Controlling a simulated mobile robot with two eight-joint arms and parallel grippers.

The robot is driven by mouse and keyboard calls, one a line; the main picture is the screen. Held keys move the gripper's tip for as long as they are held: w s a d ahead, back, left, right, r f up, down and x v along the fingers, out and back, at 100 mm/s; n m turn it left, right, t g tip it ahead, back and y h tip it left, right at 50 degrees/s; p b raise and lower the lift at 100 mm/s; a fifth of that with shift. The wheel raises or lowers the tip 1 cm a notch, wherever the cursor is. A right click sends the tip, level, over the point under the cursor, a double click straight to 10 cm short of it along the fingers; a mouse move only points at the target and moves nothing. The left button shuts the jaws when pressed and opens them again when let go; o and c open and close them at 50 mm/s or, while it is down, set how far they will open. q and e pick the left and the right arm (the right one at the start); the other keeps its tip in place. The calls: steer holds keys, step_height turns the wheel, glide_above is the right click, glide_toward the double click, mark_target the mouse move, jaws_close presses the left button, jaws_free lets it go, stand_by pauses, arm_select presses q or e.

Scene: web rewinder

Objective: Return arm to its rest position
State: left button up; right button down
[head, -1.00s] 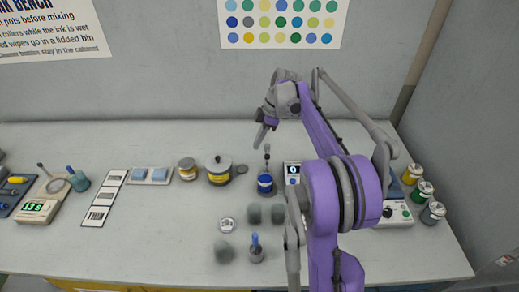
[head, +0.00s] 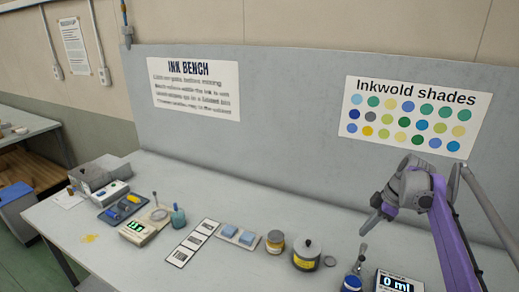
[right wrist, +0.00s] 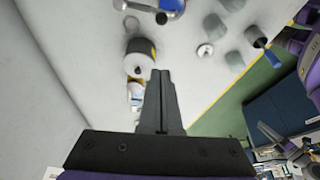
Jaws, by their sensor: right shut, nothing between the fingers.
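My right arm (head: 448,235) is purple and grey and comes up from the lower right of the head view. Its gripper (head: 368,227) hangs in the air above the back of the bench, right of the lidded pot. In the right wrist view the gripper's dark fingers (right wrist: 159,95) lie together with nothing between them.
A grey back panel (head: 290,110) stands behind. The air above the left bench is clear.

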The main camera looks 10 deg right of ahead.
steer(key=s+a+f+m+t+h, duration=0.1)
steer(key=s+a+f+m, duration=0.2)
steer(key=a, duration=0.4)
steer(key=s+a+f+m+h, duration=0.1)
steer(key=s+a+m, duration=0.1)
steer(key=s+a, duration=0.45)
steer(key=s+a+f+m+t+h, duration=0.1)
steer(key=s+a+m, duration=0.2)
steer(key=a, duration=0.5)
steer(key=s+a+f+m+t, duration=0.1)
steer(key=s+a+f+m, duration=0.2)
steer(key=s+a+f, duration=0.2)
steer(key=s+f, duration=0.2)
steer(key=s, duration=0.1)
steer(key=shift+s+a+t, duration=0.15)
steer(key=shift+a+t, duration=0.05)
steer(key=shift+t, duration=0.1)
